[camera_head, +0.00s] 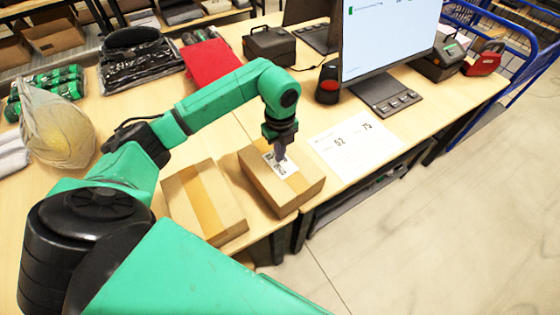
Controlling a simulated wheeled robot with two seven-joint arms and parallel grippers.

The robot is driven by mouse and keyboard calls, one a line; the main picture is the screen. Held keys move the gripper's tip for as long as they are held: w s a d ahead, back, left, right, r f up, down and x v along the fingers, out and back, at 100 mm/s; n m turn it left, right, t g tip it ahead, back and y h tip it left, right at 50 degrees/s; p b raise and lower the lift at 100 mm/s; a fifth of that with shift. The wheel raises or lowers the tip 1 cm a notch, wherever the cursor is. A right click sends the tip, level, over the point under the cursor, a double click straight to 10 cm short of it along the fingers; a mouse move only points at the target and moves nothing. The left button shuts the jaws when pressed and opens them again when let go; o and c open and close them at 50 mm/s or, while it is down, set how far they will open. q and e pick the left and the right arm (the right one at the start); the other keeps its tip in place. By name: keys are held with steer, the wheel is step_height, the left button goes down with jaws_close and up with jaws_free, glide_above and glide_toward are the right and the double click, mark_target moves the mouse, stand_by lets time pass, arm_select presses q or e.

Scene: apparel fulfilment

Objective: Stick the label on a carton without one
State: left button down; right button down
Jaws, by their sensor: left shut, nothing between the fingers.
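A brown carton (298,194) sits at the table's front edge. A white label with black print (287,170) lies on its top face, near the middle. My left gripper (279,157) points down over this carton, shut and empty, with its tips at the label. I cannot tell whether the tips touch it, and they hide part of it. A second brown carton (178,202) lies to the left, with a tape strip along its top and no label visible. My right gripper is not in view.
A printed sheet (355,145) lies right of the labelled carton. Behind it stand a monitor (395,35) and a black-and-red scanner (328,82). A red folded item (208,62), black bagged goods (138,60) and a clear-wrapped bundle (57,128) are on the left.

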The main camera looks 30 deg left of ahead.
arm_select(q)
steer(key=shift+f+b, duration=0.35)
steer(key=shift+f, duration=0.1)
stand_by(0.4)
steer(key=shift+f, duration=0.35)
stand_by(1.1)
step_height(320, 180, up, 8)
steer(key=p, duration=0.5)
stand_by(0.4)
stand_by(0.3)
